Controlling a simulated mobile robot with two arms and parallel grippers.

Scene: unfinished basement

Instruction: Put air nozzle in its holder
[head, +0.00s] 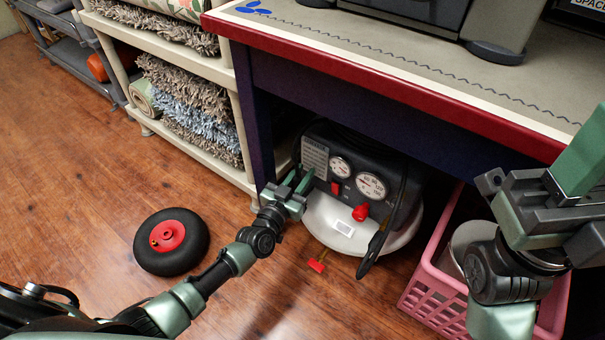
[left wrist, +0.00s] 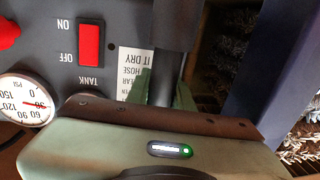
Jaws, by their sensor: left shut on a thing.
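My left gripper (head: 297,186) is at the left side of the grey air compressor (head: 322,158), under the workbench. It is shut on a dark, slim upright thing (left wrist: 163,88), which looks like the air nozzle. In the left wrist view this thing stands between the green fingers, in front of the compressor's panel with the red switch (left wrist: 90,44) and a white label (left wrist: 133,66). Its lower end is hidden behind the gripper body. I cannot make out a holder. My right gripper (head: 535,195) is at the right, above a pink crate; its jaw opening is unclear.
The workbench (head: 400,85) with its red edge overhangs the compressor. A pink crate (head: 432,285) stands right of it. A black wheel with red hub (head: 172,242) lies on the floor at left. A shelf with rugs (head: 190,100) is behind. A black handle-like part (head: 372,250) hangs at the compressor's front.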

